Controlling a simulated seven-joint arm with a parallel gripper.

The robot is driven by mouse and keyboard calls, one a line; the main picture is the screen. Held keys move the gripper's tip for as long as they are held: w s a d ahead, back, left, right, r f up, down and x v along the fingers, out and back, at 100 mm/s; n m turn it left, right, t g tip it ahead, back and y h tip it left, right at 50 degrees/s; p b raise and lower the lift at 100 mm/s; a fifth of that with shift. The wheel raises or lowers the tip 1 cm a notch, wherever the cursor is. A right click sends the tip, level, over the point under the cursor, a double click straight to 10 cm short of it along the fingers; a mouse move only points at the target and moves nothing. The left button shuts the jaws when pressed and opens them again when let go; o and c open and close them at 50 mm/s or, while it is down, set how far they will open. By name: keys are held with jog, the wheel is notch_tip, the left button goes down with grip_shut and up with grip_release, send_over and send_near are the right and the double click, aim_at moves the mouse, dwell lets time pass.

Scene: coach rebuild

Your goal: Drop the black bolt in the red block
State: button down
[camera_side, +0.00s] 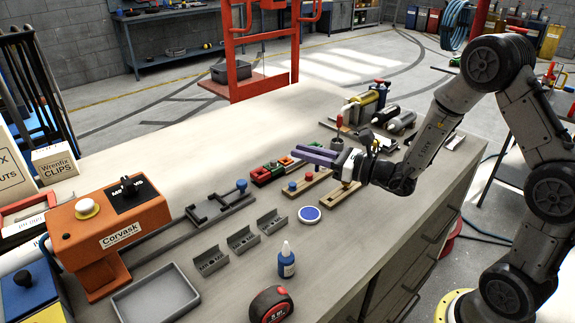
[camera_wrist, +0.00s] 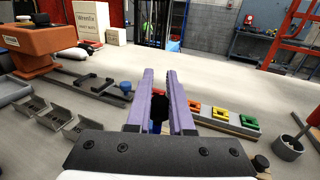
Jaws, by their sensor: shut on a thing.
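My gripper (camera_side: 313,154) has purple fingers that point left, above the workbench in the side view. In the wrist view the fingers (camera_wrist: 160,80) are shut on a dark, narrow thing, which looks like the black bolt (camera_wrist: 158,108). Its lower end is hidden, and I cannot make out the bolt in the side view. The red block (camera_side: 261,174) is at the left end of a row of coloured blocks, left of and below the fingertips.
A yellow block (camera_wrist: 220,114) and a green block (camera_wrist: 248,121) continue the row. A wooden block with blue and red knobs (camera_side: 308,178) stands in front. Grey brackets (camera_side: 242,239), an orange machine (camera_side: 115,230) and a glue bottle (camera_side: 286,262) stand farther left.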

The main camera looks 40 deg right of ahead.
jog(key=w+a+r+n+g+y, duration=0.2)
jog(key=w+a+y, duration=0.1)
jog(key=w, duration=0.6)
jog(key=shift+w+a+f+n+g+y, duration=0.15)
jog(key=shift+w+a+f+n+y, duration=0.3)
jog(key=shift+w+f, duration=0.5)
jog(key=shift+w+a+f+n+g+y, duration=0.25)
jog(key=shift+w+a+f, duration=0.45)
jog(key=shift+f, duration=0.35)
jog(key=shift+w+a+f+n+g+y, duration=0.1)
jog(key=shift+w+a+f+n+y, duration=0.1)
jog(key=shift+w+a+f+y, duration=0.55)
jog(key=shift+d+f+h, duration=0.2)
jog(key=shift+f+h, duration=0.15)
jog(key=shift+f, duration=1.55)
jog(key=shift+c, duration=1.6)
grip_release()
jog(key=shift+f, duration=0.1)
notch_tip(320, 180, up, 6)
jog(key=shift+r, duration=0.2)
jog(key=shift+w, duration=0.1)
